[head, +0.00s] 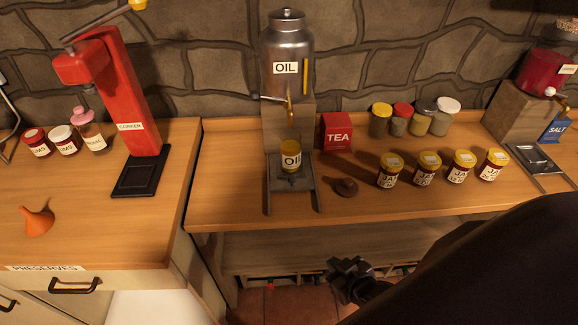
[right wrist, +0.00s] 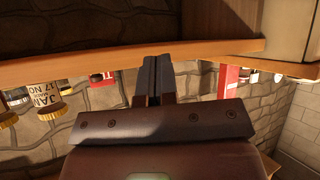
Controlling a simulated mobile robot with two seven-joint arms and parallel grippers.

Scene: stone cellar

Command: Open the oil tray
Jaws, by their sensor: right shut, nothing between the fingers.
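The oil tray (head: 309,186) is a dark grey tray with two side rails, under the spout of the metal oil dispenser (head: 288,50) on the wooden counter. A jar labelled OIL (head: 291,157) with a yellow top stands on it. My right gripper (head: 347,270) is shut and empty. It is below and in front of the counter's front edge, apart from the tray, a little to its right in the head view. Its closed fingers also show in the right wrist view (right wrist: 151,80), near a wooden edge. My left gripper is not in view.
A dark brown knob-like object (head: 346,187) lies right of the tray, with several jam jars (head: 424,170) beyond it. A red TEA box (head: 336,131) stands behind. A red corker (head: 125,100) stands on the left counter, above the PRESERVES drawer (head: 48,281). A lower shelf (head: 290,247) runs under the counter.

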